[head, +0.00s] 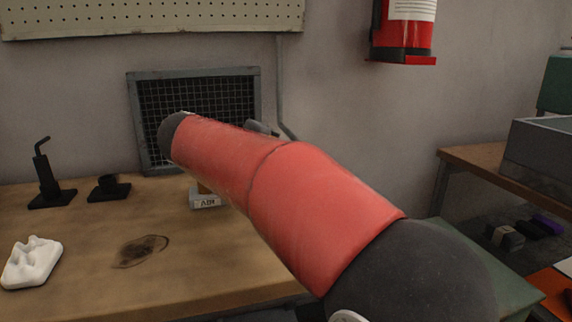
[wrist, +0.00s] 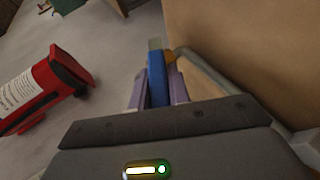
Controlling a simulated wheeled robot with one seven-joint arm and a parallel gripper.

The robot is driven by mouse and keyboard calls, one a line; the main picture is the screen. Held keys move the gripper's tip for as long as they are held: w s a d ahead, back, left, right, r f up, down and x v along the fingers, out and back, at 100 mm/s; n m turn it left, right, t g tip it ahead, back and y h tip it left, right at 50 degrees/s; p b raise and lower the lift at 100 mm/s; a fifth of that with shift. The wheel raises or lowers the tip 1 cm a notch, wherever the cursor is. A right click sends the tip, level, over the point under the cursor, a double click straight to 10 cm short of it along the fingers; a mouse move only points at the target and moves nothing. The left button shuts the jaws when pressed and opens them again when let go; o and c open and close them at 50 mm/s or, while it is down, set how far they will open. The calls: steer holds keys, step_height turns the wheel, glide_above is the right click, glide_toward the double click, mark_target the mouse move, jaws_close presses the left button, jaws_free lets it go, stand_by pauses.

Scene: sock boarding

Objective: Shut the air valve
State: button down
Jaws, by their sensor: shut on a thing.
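The air valve shows in the head view as a pale block marked AIR (head: 206,202) on the bench, with a bit of brass above it; my arm hides the rest. In the wrist view my gripper (wrist: 157,82) has its two purple fingers on either side of a blue lever (wrist: 157,70), shut on it. The lever has a grey end, and a brass-coloured part (wrist: 178,57) shows just beside it. In the head view my gripper is hidden behind my red arm. The lever's angle to the pipe cannot be told.
The wooden bench (head: 80,220) carries a black stand (head: 48,180), a black cup-like holder (head: 108,188) and a white moulded piece (head: 32,262). A dark grille (head: 200,105) stands at the wall. A red extinguisher (head: 404,30) hangs right; it also shows in the wrist view (wrist: 45,90).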

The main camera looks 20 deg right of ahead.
steer(key=shift+a+f+n+t+h+b, duration=0.2)
steer(key=shift+f+n+t+h+b, duration=0.1)
steer(key=shift+f+h+b, duration=0.4)
steer(key=shift+a+f+n+t+h+b, duration=0.2)
steer(key=shift+f+n+h+b, duration=0.15)
steer(key=shift+h+b, duration=0.55)
steer(key=shift+d, duration=0.1)
steer(key=c, duration=1.3)
jaws_free()
steer(key=shift+p+v, duration=0.3)
steer(key=shift+v, duration=3.6)
steer(key=shift+f, duration=0.15)
steer(key=shift+c, duration=0.4)
